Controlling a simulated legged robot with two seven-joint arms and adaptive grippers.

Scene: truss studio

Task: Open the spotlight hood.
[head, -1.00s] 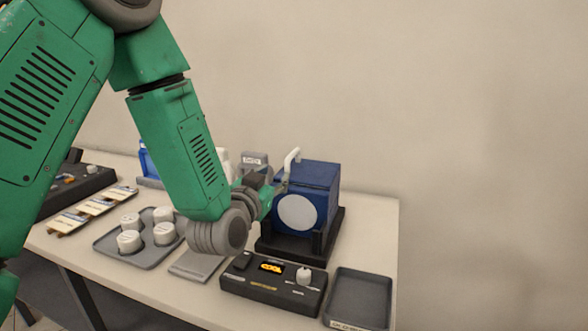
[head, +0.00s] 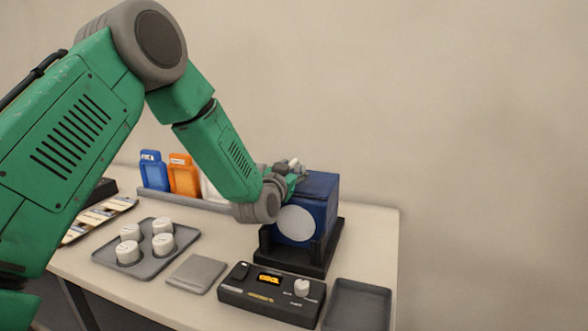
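The spotlight is a blue box (head: 318,200) with a round pale lens on its front, standing in a black cradle (head: 290,258) at the back right of the table. Its top looks closed. A white handle (head: 295,163) shows at the top left edge of the box, mostly hidden. My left gripper (head: 292,178) is at that upper left edge, by the handle. My wrist covers much of the gripper, so I cannot see whether the fingers are apart or hold the handle. My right gripper is not in view.
A black control box (head: 272,294) with a lit orange display and an empty dark tray (head: 358,306) stand in front of the spotlight. A grey tray (head: 146,265) holds several white knobs. A flat grey plate (head: 197,273) lies between. Blue (head: 153,172) and orange (head: 183,176) holders stand behind.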

